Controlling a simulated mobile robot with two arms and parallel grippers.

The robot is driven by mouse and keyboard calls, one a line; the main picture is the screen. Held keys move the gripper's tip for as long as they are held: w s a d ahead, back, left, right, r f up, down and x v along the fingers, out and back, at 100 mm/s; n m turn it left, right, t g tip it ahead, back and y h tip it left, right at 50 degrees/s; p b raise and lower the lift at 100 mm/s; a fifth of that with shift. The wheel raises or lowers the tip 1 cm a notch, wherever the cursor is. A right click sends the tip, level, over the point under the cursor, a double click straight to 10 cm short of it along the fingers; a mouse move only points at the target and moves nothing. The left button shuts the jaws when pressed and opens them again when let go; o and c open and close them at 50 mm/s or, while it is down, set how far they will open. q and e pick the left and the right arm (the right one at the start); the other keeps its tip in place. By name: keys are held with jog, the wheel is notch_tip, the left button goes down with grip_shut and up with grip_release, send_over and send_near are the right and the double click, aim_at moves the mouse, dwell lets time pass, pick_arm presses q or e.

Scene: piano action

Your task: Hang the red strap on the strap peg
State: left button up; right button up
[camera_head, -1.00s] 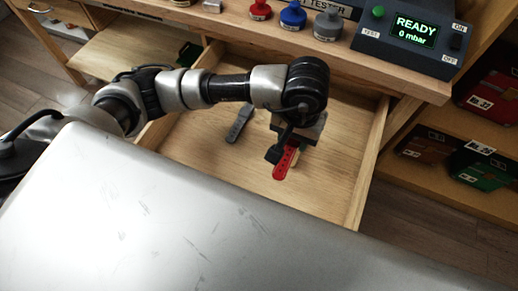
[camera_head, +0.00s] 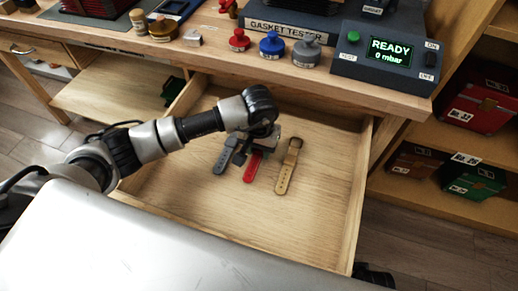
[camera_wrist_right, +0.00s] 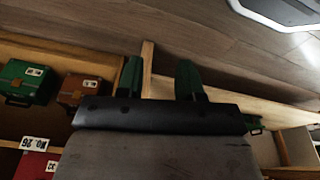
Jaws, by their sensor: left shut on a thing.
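The red strap (camera_head: 252,168) is in the head view, in the open wooden drawer's area, between a grey strap and a tan strap. My left gripper (camera_head: 246,154) is shut on its upper end, which the fingers and wrist hide. The strap's lower end hangs free of the fingers. I cannot tell how far it is above the drawer floor. I cannot make out the strap peg in either view. My right gripper (camera_wrist_right: 160,82) is open and empty in the right wrist view, with its two dark green fingers apart.
The grey strap (camera_head: 225,155) and tan strap (camera_head: 289,166) lie in the drawer (camera_head: 200,222). The bench above carries a gasket tester (camera_head: 292,29), a READY display box (camera_head: 390,50) and coloured knobbed pieces. Shelves with boxes (camera_head: 474,180) stand at the right.

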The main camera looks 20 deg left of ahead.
pick_arm(q)
jog(key=shift+f, duration=0.3)
pick_arm(e)
jog(key=shift+w+r, duration=0.15)
jog(key=shift+r, duration=0.25)
pick_arm(q)
jog(key=shift+f, duration=0.2)
jog(key=o, duration=0.9)
pick_arm(e)
jog(key=shift+w+a+r, duration=0.1)
jog(key=shift+w+r, duration=0.1)
jog(key=shift+r, duration=0.25)
jog(key=shift+w+r, duration=0.15)
jog(key=shift+r, duration=0.3)
